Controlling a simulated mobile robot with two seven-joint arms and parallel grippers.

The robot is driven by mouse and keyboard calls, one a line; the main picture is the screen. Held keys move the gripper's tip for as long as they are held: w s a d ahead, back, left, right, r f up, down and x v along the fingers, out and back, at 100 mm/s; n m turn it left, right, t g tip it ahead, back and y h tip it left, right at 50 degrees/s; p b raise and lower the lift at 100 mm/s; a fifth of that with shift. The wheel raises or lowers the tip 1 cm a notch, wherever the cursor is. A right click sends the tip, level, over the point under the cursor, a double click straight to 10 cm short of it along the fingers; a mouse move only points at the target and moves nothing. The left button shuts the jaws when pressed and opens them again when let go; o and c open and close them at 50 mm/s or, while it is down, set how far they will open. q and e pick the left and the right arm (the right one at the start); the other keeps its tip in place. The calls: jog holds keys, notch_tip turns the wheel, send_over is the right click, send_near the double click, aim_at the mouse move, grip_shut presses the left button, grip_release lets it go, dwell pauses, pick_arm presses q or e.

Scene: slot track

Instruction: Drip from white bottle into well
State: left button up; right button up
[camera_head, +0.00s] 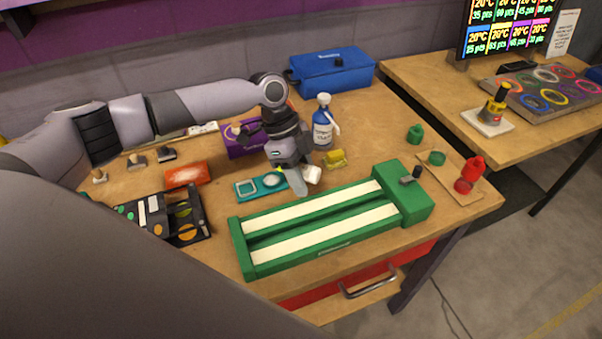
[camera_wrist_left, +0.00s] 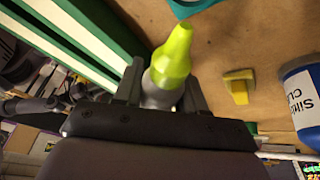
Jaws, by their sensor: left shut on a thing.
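My left gripper (camera_head: 300,182) is above the bench, between the teal plate and the green slot track. It is shut on the white bottle (camera_head: 313,174), mostly hidden by the fingers in the head view. In the left wrist view the bottle's yellow-green nozzle (camera_wrist_left: 174,52) sticks out past the left gripper (camera_wrist_left: 162,90). The bottle appears tipped over, nozzle towards the teal plate. The teal plate (camera_head: 259,195) lies flat with a square well and a round well (camera_head: 272,180); its edge shows in the left wrist view (camera_wrist_left: 190,8). No drop is visible. My right gripper is out of view.
The green slot track (camera_head: 320,246) lies in front. A purple box (camera_head: 240,146) is behind, an orange box (camera_head: 188,174) and black rack (camera_head: 192,210) left.

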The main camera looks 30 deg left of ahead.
pick_arm(q)
jog(key=shift+p, duration=0.3)
dwell(0.4)
jog(key=shift+h+b, duration=0.65)
jog(key=shift+h, duration=0.15)
jog(key=shift+a+r+h+b, duration=0.1)
jog(key=shift+r+h+b, duration=0.15)
jog(key=shift+h+b, duration=0.4)
jog(key=shift+r+h, duration=0.2)
jog(key=shift+h, duration=0.05)
dwell(1.4)
